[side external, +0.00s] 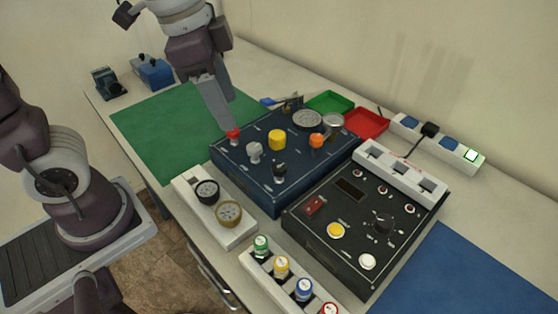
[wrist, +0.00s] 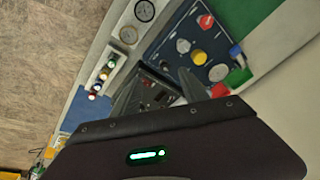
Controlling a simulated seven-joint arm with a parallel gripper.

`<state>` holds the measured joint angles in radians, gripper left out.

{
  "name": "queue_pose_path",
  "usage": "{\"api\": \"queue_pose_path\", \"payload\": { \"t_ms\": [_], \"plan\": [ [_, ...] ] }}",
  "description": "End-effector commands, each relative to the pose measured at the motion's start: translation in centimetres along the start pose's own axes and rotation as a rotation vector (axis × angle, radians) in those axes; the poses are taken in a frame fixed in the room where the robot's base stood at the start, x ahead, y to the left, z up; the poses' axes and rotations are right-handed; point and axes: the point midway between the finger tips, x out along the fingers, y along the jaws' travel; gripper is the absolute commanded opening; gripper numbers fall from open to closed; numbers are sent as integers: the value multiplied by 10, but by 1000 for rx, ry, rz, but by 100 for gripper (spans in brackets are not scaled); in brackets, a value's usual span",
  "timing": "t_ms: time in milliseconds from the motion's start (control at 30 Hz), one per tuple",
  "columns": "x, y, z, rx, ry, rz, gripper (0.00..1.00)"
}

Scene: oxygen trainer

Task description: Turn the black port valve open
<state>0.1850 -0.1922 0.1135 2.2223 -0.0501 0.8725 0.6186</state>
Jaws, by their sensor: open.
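The black port valve (side external: 279,171) is a small black knob on a pale base near the front edge of the dark blue panel (side external: 240,168). Beside it on the panel are a grey knob (side external: 254,150), a yellow knob (side external: 277,140), an orange knob (side external: 317,140) and a red knob (side external: 233,134). My gripper (side external: 226,124) is above the panel's left corner, near the red knob in the picture and apart from the black valve. In the wrist view, the open fingers (wrist: 163,88) show with nothing between them. The panel also shows there, partly hidden by a finger.
A black control box (side external: 335,262) stands right of the panel, and a white strip with two gauges (side external: 243,236) stands in front. Several coloured-capped pieces sit in a white rack (side external: 270,287). Green (side external: 330,102) and red (side external: 366,122) trays lie behind. The green mat (side external: 150,135) is clear.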

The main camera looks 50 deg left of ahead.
Motion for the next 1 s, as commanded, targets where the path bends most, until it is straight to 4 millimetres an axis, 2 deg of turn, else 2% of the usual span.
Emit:
{"api": "queue_pose_path", "payload": {
  "t_ms": [33,100,200,300,700,800,1000],
  "plan": [
    [23,-5,-18,133,-54,39,52],
    [53,-10,-38,317,-109,80,52],
    [89,-12,-55,513,-164,125,52],
    [110,-13,-62,617,-191,149,52],
    [174,-8,-48,645,-199,157,52],
    [181,-7,-46,645,-198,155,52],
    [182,-7,-46,645,-197,154,52]
  ]
}}
